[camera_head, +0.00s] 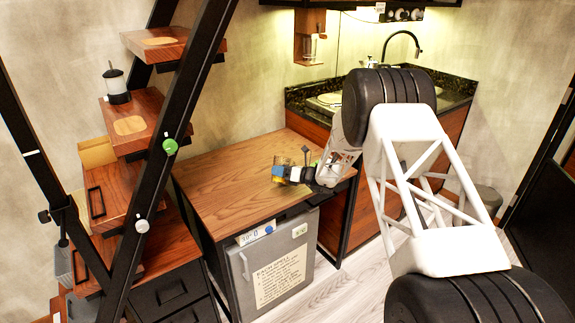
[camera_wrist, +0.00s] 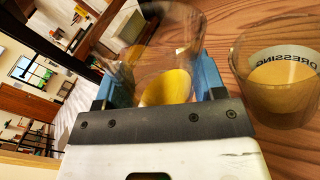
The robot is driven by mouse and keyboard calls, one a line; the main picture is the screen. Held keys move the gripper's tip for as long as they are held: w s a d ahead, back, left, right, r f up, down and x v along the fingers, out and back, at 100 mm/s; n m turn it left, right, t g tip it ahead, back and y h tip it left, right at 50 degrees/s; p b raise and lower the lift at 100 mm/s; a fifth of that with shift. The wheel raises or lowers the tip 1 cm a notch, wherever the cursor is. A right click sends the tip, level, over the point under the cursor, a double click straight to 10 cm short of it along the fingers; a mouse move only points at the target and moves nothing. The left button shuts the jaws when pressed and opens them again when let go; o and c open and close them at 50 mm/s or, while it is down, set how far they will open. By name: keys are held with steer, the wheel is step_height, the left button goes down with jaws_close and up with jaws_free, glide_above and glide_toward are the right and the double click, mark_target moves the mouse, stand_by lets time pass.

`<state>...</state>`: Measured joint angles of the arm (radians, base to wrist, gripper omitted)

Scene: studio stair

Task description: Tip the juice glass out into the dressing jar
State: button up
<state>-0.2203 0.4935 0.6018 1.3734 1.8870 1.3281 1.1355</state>
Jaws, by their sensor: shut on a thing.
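My gripper (camera_wrist: 158,84) is shut on the juice glass (camera_wrist: 160,50), a clear glass with yellow juice low in it, between its blue fingers in the wrist view. The dressing jar (camera_wrist: 284,85), clear with a "DRESSING" label and a tan-brown content, stands on the wooden table just right of the glass, apart from it in that view. In the head view my gripper (camera_head: 280,173) is low over the table's right part. Glass and jar are small and overlap there, so I cannot tell them apart or judge the glass's tilt.
The wooden table top (camera_head: 225,185) is clear to the left of my gripper. A stair with wooden treads (camera_head: 130,195) and black rails stands at the left, with a lantern (camera_head: 116,85) on one tread. A counter with a sink tap (camera_head: 402,42) is behind at the right.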

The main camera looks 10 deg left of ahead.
mark_target(282, 159)
steer(key=shift+w+d+r+m, duration=0.1)
steer(key=shift+w+r+m, duration=0.25)
steer(key=shift+r+m, duration=0.25)
steer(key=shift+w+r+m, duration=0.15)
steer(key=shift+r+m, duration=0.5)
steer(key=shift+m, duration=0.15)
steer(key=shift+f+m, duration=0.25)
steer(key=shift+m, duration=0.65)
steer(key=shift+r+m, duration=0.45)
steer(key=shift+m, duration=0.45)
steer(key=shift+f+m, duration=0.3)
steer(key=shift+m, duration=0.5)
steer(key=shift+w+r+m, duration=0.4)
steer(key=shift+w+m, duration=0.15)
steer(key=shift+m, duration=0.35)
stand_by(0.6)
steer(key=shift+w+d+r+m, duration=0.2)
steer(key=shift+r+m, duration=0.25)
steer(key=shift+m, duration=0.35)
stand_by(0.7)
